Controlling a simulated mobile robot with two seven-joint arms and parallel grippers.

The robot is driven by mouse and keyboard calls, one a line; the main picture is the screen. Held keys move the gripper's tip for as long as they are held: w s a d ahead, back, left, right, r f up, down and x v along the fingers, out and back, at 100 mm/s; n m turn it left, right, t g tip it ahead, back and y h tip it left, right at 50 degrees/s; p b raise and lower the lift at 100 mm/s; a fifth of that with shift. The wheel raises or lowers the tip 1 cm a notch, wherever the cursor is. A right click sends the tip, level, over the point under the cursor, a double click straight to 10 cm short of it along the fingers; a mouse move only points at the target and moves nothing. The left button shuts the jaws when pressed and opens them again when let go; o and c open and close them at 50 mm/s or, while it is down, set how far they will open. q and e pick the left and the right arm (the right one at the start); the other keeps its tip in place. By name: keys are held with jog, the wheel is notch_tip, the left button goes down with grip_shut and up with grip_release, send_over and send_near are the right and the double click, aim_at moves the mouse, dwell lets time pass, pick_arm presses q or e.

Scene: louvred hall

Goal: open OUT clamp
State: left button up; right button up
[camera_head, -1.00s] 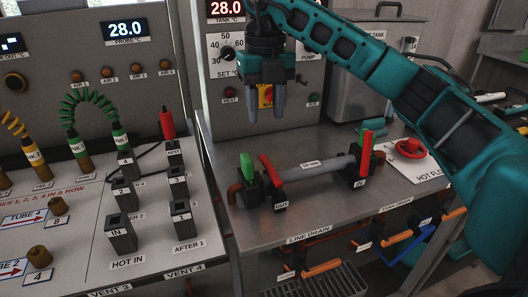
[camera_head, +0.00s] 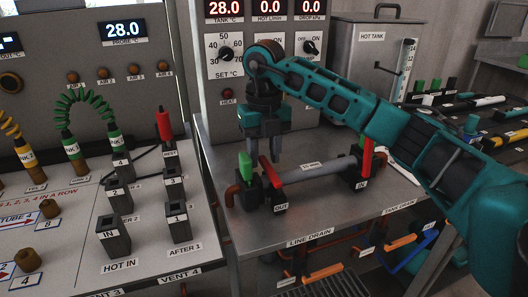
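The OUT clamp is a black block (camera_head: 253,194) with a red lever (camera_head: 272,171), at the left end of a grey tube (camera_head: 320,169) on the metal bench. A label reading OUT (camera_head: 281,208) is on its front. The red lever leans, its top to the upper left. A green-topped piece (camera_head: 245,166) stands just left of it. My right gripper (camera_head: 265,160) points down over the OUT clamp, its two fingers apart, with the lever's upper end appearing between the tips. I cannot tell whether they touch it. My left gripper is not in view.
The IN clamp (camera_head: 361,170) with an upright red lever stands at the tube's right end, near my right arm. A panel with a knob (camera_head: 226,54) and a hot tank (camera_head: 372,62) stand behind. Bare bench lies in front of the tube (camera_head: 315,215).

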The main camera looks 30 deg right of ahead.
grip_shut()
jog(key=shift+r, duration=0.1)
dwell(0.5)
